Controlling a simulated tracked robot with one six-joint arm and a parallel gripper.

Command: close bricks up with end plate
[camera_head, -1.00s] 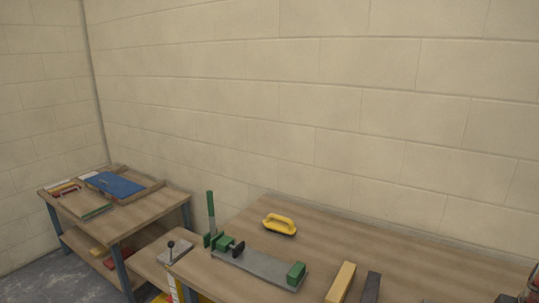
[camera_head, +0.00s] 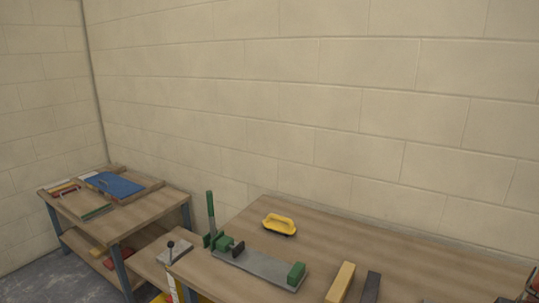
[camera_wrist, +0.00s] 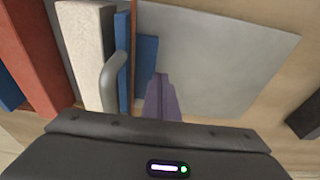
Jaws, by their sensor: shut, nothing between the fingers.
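In the wrist view a row of upright slabs stands at the left: a red brick (camera_wrist: 30,55), a cream brick (camera_wrist: 90,50) and a thin blue slab (camera_wrist: 122,60) with a brown edge beside it. Another blue piece (camera_wrist: 147,58) shows just right of that edge. A bent grey bar (camera_wrist: 112,80) curves in front of the cream brick. A flat grey plate (camera_wrist: 215,55) lies to the right of the row; I cannot tell whether it is part of the end plate. My gripper (camera_wrist: 162,78) is shut and empty, over the plate's left part, right of the row.
A dark block (camera_wrist: 304,118) lies at the right of the wrist view. In the head view the bench carries a green-ended clamp (camera_head: 258,264), a yellow-handled float (camera_head: 279,224), a yellow bar (camera_head: 340,283) and a dark bar (camera_head: 370,288). A second table (camera_head: 150,208) stands at the left.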

